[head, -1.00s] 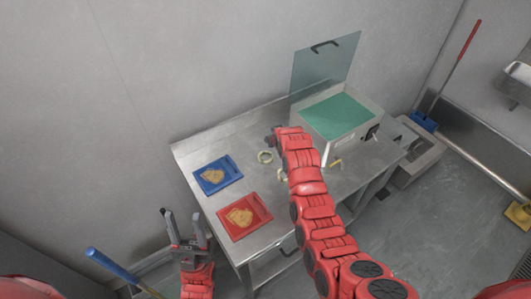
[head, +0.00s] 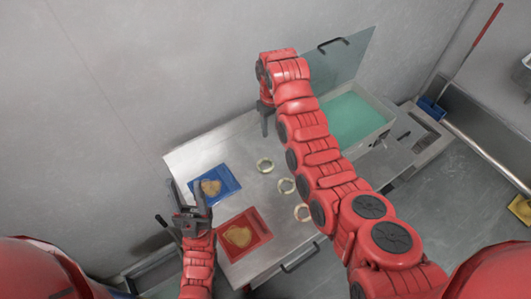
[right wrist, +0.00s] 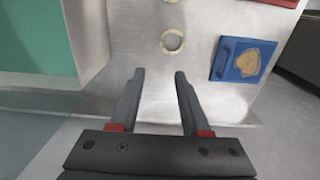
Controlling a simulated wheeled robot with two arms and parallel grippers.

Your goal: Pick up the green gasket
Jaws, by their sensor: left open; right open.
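Three pale rings lie flat on the metal table: a far ring (head: 264,165), a middle ring (head: 286,185) and a near ring (head: 302,212). The far one looks faintly greenish, but their tints are hard to tell apart. My right gripper (head: 266,122) is above the table's back edge, behind the far ring. In the right wrist view its open, empty fingers (right wrist: 157,75) point toward a ring (right wrist: 172,41), which lies beyond the tips and apart from them. Another ring is cut off at the top edge. My left gripper (head: 186,184) is open and empty at the table's left side.
A blue tray (head: 230,173) and a red tray (head: 262,227), each with a tan heap, lie left of the rings. A box with a green inside (head: 355,118) and raised clear lid (head: 350,60) stands on the right. The wall is close behind the table.

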